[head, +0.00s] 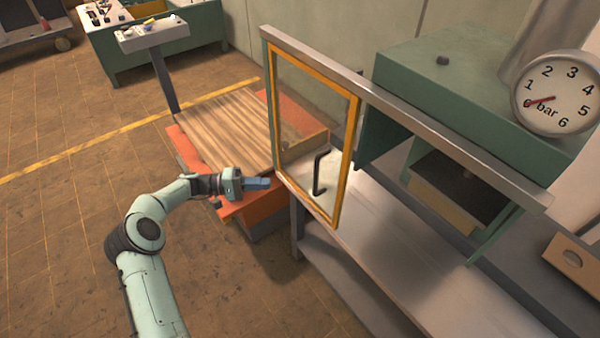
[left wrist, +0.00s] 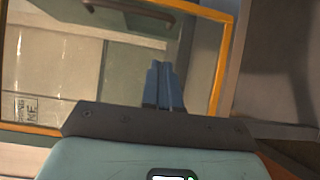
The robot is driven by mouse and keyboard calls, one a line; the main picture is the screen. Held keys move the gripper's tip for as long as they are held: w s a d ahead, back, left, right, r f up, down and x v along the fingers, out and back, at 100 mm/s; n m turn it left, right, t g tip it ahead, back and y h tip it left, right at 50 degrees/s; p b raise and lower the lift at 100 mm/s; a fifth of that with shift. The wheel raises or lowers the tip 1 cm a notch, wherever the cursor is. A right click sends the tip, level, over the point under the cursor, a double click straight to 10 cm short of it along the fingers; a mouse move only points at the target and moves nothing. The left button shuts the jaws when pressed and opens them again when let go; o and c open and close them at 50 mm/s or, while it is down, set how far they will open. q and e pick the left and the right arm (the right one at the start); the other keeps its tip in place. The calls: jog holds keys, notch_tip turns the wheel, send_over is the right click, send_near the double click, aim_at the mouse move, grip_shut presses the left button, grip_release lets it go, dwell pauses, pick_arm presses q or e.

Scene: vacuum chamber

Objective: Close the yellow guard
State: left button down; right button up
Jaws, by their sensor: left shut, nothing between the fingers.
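The yellow guard (head: 351,150) is a clear panel in a yellow-orange frame with a dark vertical handle (head: 319,172). It hangs below a grey rail (head: 400,112), at the rail's left part. The opening of the green chamber to its right is uncovered. My left gripper (head: 268,183) is shut and empty, just left of the guard's lower left corner. In the left wrist view the gripper's blue fingers (left wrist: 164,88) are together in front of the guard's panel, and the guard's frame (left wrist: 222,65) shows to their right. I cannot tell whether they touch it. My right gripper is not in view.
A grey bench (head: 400,270) runs below the rail. A pressure gauge (head: 556,93) stands at the upper right. An orange cart (head: 190,155) with a wooden top is behind my left gripper.

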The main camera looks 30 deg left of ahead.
pick_arm(q)
jog(key=s+d+r+p+x, duration=0.1)
jog(key=r+p+x, duration=0.1)
jog(key=x, duration=0.9)
jog(key=shift+d, duration=0.35)
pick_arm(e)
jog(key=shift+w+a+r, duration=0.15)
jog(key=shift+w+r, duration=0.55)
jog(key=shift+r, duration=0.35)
pick_arm(q)
jog(key=shift+s+d, duration=0.1)
jog(key=shift+s, duration=0.1)
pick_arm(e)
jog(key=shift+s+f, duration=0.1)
